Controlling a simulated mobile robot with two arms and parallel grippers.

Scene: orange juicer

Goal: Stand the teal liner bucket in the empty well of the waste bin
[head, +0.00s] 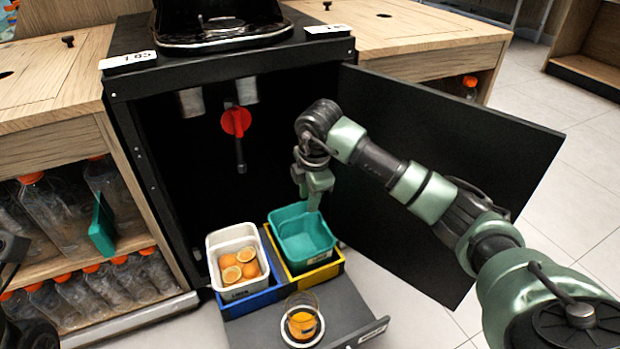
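The teal liner bucket (303,232) is at the yellow-framed well (318,274) of the waste bin, on the right side of the pull-out. It looks upright and its rim stands above the yellow frame; how deep it sits is hard to tell. My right gripper (312,196) points down at the bucket's back rim, its fingertips touching or just above it. Whether it is shut on the rim is unclear. The bucket looks empty. A white bucket (228,242) with orange halves stands in the blue-framed well (250,302) beside it. My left gripper is not clearly visible.
The open black door (450,150) stands right of the bin, behind my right arm. A glass with orange contents (302,320) stands on the drawer front. A red tap handle (236,121) hangs inside the cabinet. Bottles (60,215) fill the left shelves, near a teal panel (103,228).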

